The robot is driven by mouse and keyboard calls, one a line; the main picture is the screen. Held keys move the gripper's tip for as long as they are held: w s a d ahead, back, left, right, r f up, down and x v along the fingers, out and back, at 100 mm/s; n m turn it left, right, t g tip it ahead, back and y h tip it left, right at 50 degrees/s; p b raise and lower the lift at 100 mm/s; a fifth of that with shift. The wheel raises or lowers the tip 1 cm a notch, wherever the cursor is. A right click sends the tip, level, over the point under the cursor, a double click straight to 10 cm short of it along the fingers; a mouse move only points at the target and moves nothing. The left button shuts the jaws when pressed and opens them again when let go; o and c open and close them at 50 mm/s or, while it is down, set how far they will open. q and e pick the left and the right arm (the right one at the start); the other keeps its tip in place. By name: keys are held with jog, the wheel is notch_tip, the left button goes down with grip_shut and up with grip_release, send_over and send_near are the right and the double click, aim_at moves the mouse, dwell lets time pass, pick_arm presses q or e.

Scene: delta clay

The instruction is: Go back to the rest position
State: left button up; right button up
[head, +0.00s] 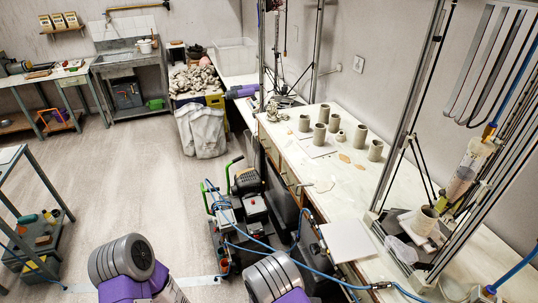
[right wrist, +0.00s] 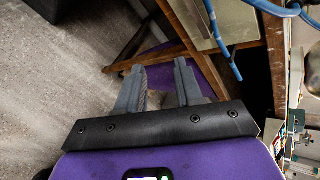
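My right gripper (right wrist: 158,80) shows in the right wrist view with its two grey fingers apart. Nothing is held between them. It points past brown wooden bars (right wrist: 150,62) and a purple surface, with the grey floor on the left. In the head view, only rounded grey and purple links of my arms show at the bottom edge. Neither gripper can be made out there, and my left gripper is not in view.
A long worktable (head: 343,178) with several clay-coloured cylinders runs along the right wall. A black machine (head: 246,180) with blue hoses (head: 262,243) stands close in front of my arms. A metal-framed printer (head: 412,125) stands at right. The floor (head: 130,175) at left-centre is clear.

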pick_arm(q)
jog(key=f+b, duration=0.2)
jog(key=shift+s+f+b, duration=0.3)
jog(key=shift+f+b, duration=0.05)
jog(key=shift+b, duration=0.05)
pick_arm(e)
jog(key=s+a+f+n+g+y, duration=0.1)
jog(key=s+n+y, duration=0.6)
jog(key=n, duration=1)
jog(key=s+a+f+n+g+y, duration=0.1)
jog(key=s+a+f+n+y, duration=0.2)
jog(key=n, duration=1.4)
jog(key=s+f+y, duration=0.1)
jog(key=s+y, duration=0.3)
jog(key=s, duration=0.2)
jog(key=shift+n+y, duration=0.3)
jog(key=shift+n, duration=0.1)
